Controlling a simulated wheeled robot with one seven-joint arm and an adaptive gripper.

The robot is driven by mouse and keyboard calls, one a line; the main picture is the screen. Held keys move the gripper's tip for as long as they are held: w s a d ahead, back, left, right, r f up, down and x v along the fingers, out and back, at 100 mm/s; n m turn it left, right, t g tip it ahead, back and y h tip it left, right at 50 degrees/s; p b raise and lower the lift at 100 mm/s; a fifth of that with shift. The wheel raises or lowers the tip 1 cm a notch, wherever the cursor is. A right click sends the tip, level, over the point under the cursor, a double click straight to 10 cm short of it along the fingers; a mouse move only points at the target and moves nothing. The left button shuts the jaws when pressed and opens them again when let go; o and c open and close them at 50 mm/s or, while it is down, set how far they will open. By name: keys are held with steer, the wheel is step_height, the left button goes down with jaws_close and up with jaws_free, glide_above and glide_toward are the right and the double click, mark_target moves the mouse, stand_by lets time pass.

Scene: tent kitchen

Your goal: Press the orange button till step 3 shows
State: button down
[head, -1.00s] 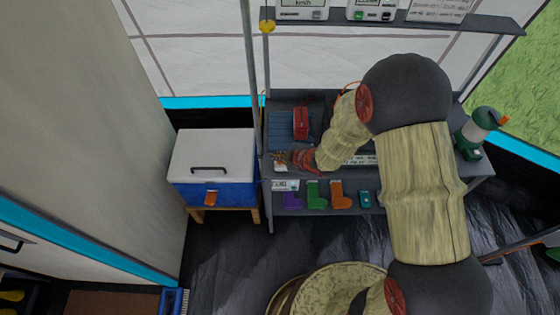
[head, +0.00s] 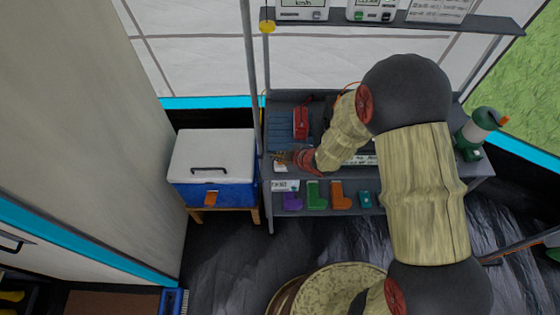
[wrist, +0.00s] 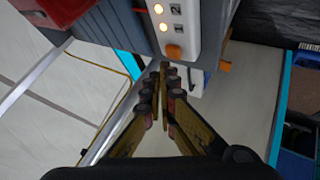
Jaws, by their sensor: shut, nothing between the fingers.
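The orange button (wrist: 173,51) shows in the wrist view, at the near end of a white panel (wrist: 183,22). Two lamps on the panel glow warm yellow, one (wrist: 158,8) above the other (wrist: 164,28). Dark number marks stand beside them; the upper part of the panel is cut off by the frame. My gripper (wrist: 164,70) is shut and empty, its fingertips close beside the button; I cannot tell whether they touch it. In the head view my gripper (head: 284,157) is at the left end of the shelf, and the button cannot be made out there.
A blue cooler (head: 213,192) with a white lid stands left of the shelf. A red box (head: 300,123) lies behind my gripper. Purple, green (head: 316,196) and orange (head: 341,197) boot shapes are on the lower level. A metal post (head: 253,90) rises beside the shelf.

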mark_target(279, 163)
steer(key=shift+f, duration=0.2)
steer(key=shift+f+b, duration=0.25)
steer(key=shift+b, duration=0.1)
steer(key=shift+f+b, duration=0.35)
steer(key=shift+f, duration=0.1)
stand_by(0.6)
steer(key=shift+r, duration=0.1)
steer(key=shift+r+p, duration=0.75)
steer(key=shift+r, duration=0.05)
steer(key=shift+r, duration=0.1)
step_height(279, 163, up, 5)
steer(key=p, duration=0.4)
stand_by(0.9)
